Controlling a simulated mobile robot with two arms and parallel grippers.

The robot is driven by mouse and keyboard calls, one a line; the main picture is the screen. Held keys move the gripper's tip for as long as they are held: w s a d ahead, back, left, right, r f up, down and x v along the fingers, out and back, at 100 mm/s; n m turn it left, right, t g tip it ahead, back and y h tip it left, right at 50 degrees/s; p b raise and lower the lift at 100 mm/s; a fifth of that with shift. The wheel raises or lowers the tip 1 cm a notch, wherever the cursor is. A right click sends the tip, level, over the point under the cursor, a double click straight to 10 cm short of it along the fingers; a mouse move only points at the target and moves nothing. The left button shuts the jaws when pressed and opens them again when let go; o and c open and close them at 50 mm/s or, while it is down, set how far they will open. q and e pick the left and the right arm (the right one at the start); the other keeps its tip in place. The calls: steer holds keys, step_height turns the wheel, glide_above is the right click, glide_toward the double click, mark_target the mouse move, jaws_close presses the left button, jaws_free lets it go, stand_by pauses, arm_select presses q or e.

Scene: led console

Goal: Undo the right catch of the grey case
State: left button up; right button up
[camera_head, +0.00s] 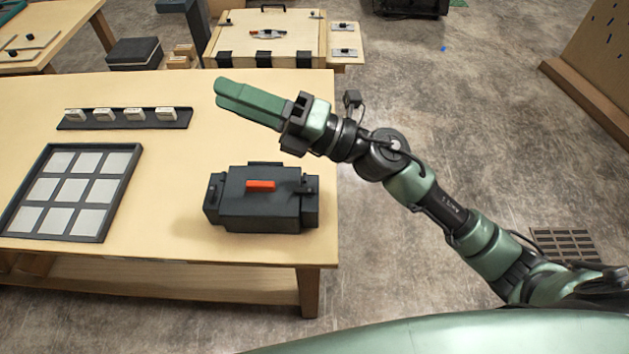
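The dark grey case (258,213) stands upright on the wooden table near its front right corner. An orange-red bar (261,185) lies on its top. A small dark catch (307,187) sits at the case's right end, and a similar part (212,190) at its left end. My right gripper (222,93), with long green fingers, is above the table beyond the case, pointing left and apart from it. Its fingers lie close together in this view; I cannot tell if there is a gap. Nothing shows in its grip. My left gripper is not in view.
On the table (200,255) a dark-framed tray (118,195) with grey squares lies left of the case. A black strip (75,125) with several pale blocks lies behind it. A wooden box (300,40) stands farther back. The tabletop between tray and case is clear.

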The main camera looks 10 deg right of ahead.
steer(key=s+a+f+n+g, duration=0.2)
steer(key=s+n+g, duration=0.2)
steer(key=n+g, duration=0.2)
steer(key=n+g+h, duration=0.2)
steer(key=n+h, duration=0.7)
steer(key=h, duration=0.7)
glide_toward(310, 190)
steer(key=p+x, duration=0.2)
steer(key=x, duration=0.4)
steer(key=shift+f, duration=0.2)
steer(key=shift+a+f, duration=0.25)
steer(key=shift+f, duration=0.35)
jaws_close()
